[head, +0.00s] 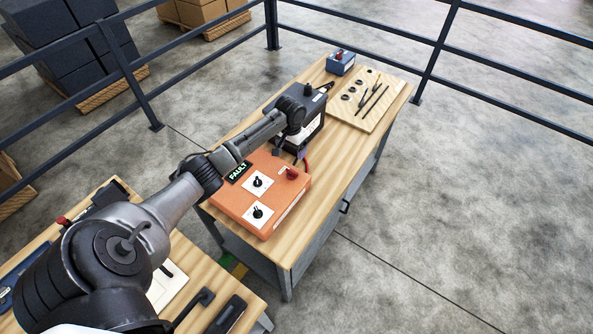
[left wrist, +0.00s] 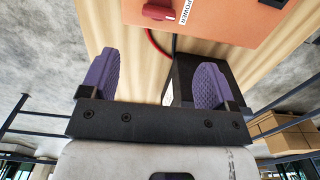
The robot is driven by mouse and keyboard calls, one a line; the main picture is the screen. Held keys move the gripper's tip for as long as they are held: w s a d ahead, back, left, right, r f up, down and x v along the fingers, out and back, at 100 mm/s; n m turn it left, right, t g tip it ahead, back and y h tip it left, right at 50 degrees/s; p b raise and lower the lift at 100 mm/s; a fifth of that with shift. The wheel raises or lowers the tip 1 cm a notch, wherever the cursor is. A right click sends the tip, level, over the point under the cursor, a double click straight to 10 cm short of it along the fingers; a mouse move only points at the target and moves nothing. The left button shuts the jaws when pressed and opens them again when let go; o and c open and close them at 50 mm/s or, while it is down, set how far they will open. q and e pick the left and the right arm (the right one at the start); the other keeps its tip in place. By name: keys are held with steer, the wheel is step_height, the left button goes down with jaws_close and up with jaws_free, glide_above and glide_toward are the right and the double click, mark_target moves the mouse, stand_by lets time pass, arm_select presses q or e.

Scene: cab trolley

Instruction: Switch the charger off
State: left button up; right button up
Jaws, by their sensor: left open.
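The orange charger (head: 240,208) lies on the wooden bench top. Its display (head: 239,172) reads FAULT, and two black knobs (head: 258,182) (head: 258,213) sit on white plates. A red power switch (head: 292,174) is near its far right corner. My left gripper (head: 289,154) is just beyond the charger, beside the dark battery (head: 311,131). In the left wrist view the purple fingers (left wrist: 155,82) are apart with nothing held between them. The red switch (left wrist: 160,12), labelled POWER, shows at the top there, apart from the fingers. My right gripper is out of view.
A red and a black cable (left wrist: 158,44) run from the charger beside the fingers. A tool board (head: 371,100) and a small blue box (head: 341,63) are at the bench's far end. Dark railings (head: 437,50) run behind. A second bench (head: 222,283) stands at lower left.

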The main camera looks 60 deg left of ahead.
mark_target(292, 170)
arm_select(q)
step_height(292, 170, down, 12)
steer(key=shift+d+f+b, duration=0.1)
steer(key=shift+f+b, duration=0.15)
steer(key=shift+b, duration=0.2)
steer(key=shift+c, duration=0.2)
steer(key=c, duration=0.9)
steer(key=shift+r+n+p, duration=0.2)
steer(key=shift+n+p, duration=1.1)
steer(key=shift+n, duration=0.2)
steer(key=n+p, duration=0.2)
steer(key=n, duration=0.2)
steer(key=shift+f+n, duration=0.1)
steer(key=shift+n, duration=0.2)
steer(key=n+p, duration=0.1)
steer(key=n, duration=0.4)
steer(key=n+p, duration=0.1)
steer(key=n, duration=0.4)
steer(key=shift+f, duration=0.1)
steer(key=shift+n, duration=0.3)
